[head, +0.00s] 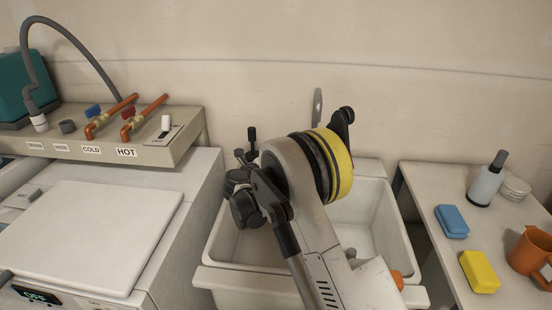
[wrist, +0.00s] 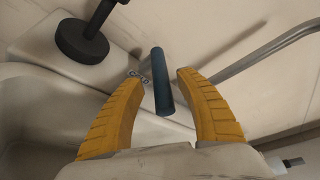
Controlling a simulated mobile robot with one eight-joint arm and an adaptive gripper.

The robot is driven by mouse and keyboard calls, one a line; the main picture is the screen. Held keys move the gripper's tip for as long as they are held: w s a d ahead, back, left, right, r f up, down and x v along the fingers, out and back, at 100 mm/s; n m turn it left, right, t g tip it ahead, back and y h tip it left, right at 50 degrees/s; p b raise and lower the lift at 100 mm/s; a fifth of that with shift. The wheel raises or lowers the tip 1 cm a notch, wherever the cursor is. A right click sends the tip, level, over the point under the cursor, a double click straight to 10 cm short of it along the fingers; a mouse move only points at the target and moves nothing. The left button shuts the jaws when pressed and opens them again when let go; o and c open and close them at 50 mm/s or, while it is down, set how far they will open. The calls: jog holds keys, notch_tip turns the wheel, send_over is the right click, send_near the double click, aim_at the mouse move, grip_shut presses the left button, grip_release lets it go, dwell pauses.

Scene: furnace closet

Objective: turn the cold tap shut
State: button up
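In the wrist view, a dark blue bar-shaped handle (wrist: 161,82), which looks like the cold tap's, stands between the yellow fingers of my gripper (wrist: 160,76). The gripper is open, with a visible gap on each side of the handle. The handle's lower end and mount are not clear. A black handle with a round base (wrist: 82,42) is to the left, outside the fingers. In the head view my arm hides the gripper and the blue handle. The grey spout (head: 317,106) rises behind my arm, and a black tap handle (head: 252,138) shows left of it.
The white sink (head: 375,215) is beneath my arm. A washer panel at left carries a COLD label (head: 91,150), a blue valve handle (head: 92,110) and a red one (head: 128,112). The right table holds a blue block (head: 451,221), yellow sponge (head: 479,271), bottle (head: 486,183) and orange mug (head: 531,252).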

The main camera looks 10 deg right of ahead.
jog(key=shift+s+a+r, duration=0.1)
jog(key=shift+s, duration=0.05)
jog(key=v, duration=1.2)
